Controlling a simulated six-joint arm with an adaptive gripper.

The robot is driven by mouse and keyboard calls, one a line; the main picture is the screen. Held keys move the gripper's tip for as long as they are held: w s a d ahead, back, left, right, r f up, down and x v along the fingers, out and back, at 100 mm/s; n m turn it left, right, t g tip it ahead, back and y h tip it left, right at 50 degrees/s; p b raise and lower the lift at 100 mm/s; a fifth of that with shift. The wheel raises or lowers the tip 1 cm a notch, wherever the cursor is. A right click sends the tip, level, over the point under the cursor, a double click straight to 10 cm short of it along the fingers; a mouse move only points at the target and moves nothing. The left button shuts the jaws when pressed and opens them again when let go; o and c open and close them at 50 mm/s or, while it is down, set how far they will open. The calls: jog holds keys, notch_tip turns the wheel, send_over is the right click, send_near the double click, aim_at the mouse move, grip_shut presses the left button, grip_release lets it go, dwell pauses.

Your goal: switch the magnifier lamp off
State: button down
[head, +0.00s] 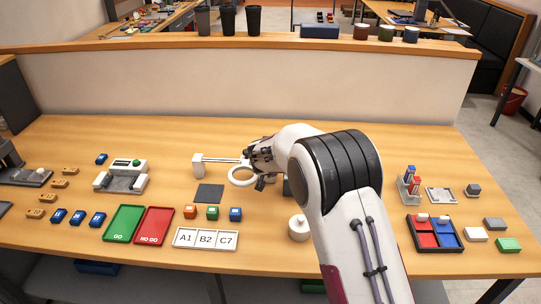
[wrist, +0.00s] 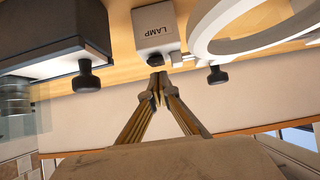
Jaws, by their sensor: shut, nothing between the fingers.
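The magnifier lamp shows in the head view as a white ring (head: 243,185) on a thin arm joined to a white post (head: 198,166). In the wrist view, a white box marked LAMP (wrist: 155,24) is at top centre, with the white ring (wrist: 205,35) to its right. Whether the lamp is lit is unclear.
A dark unit (wrist: 55,35) with a black knob (wrist: 87,80) stands left in the wrist view. Another black knob (wrist: 217,75) is near the ring. In the head view, a dark mat (head: 208,194), coloured blocks and a white round container (head: 298,228) lie in front.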

jog(key=shift+r, duration=0.2)
dwell(0.3)
jog(key=shift+w+r, duration=0.15)
jog(key=shift+r, duration=0.8)
jog(key=shift+w+r, duration=0.15)
jog(key=shift+r, duration=0.75)
jog(key=s+r, duration=0.6)
jog(key=r, duration=0.2)
